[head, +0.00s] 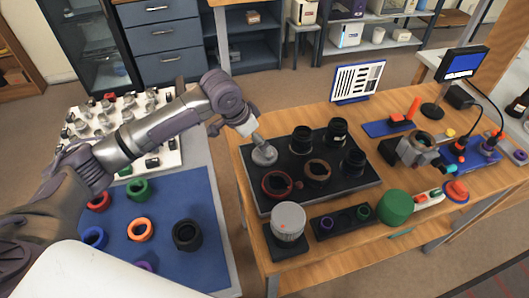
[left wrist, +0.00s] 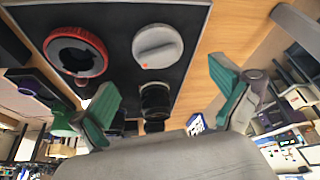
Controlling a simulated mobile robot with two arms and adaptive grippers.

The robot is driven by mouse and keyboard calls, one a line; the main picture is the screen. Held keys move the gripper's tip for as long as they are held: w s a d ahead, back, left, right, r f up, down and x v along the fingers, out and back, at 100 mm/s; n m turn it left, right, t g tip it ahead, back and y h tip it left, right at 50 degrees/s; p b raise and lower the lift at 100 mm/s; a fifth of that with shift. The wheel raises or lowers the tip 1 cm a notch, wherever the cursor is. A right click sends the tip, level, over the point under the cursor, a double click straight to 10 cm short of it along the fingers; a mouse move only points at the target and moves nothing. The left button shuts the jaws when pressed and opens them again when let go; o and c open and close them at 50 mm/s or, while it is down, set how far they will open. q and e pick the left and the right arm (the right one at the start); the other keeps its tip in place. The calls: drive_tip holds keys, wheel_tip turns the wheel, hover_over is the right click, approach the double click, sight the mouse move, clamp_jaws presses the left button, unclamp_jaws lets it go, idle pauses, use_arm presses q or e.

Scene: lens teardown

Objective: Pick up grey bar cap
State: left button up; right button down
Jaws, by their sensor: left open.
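The grey bar cap (head: 264,155) is a round grey disc near the left edge of a black mat (head: 330,190) on the wooden table. The left wrist view shows this cap (left wrist: 157,40) with a raised bar across its face and a small orange mark. My left gripper (head: 256,138) is just above the cap in the head view, partly hard to make out. In the left wrist view its green-padded fingers (left wrist: 163,82) are wide apart with nothing between them. My right gripper is not in view.
A red ring (head: 277,184), a brown ring (head: 317,171) and several black lens barrels (head: 301,138) stand close by on the mat. A grey ribbed cylinder (head: 288,220) stands in front. A blue mat (head: 165,215) with coloured rings lies left.

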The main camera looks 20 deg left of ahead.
sight(259, 155)
use_arm(q)
drive_tip(key=shift+x, duration=1.05)
drive_tip(key=shift+w+f, duration=0.15)
drive_tip(key=shift+f, duration=0.1)
drive_tip(key=shift+d+f, duration=0.15)
drive_tip(key=shift+f, duration=0.2)
drive_tip(key=x, duration=0.4)
drive_tip(key=shift+d+p, duration=0.2)
drive_tip(key=shift+p, duration=0.15)
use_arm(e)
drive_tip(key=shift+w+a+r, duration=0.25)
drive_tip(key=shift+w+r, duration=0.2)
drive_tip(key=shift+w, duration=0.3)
use_arm(q)
drive_tip(key=shift+c, duration=0.3)
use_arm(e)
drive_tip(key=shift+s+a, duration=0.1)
use_arm(q)
drive_tip(key=c, duration=0.8)
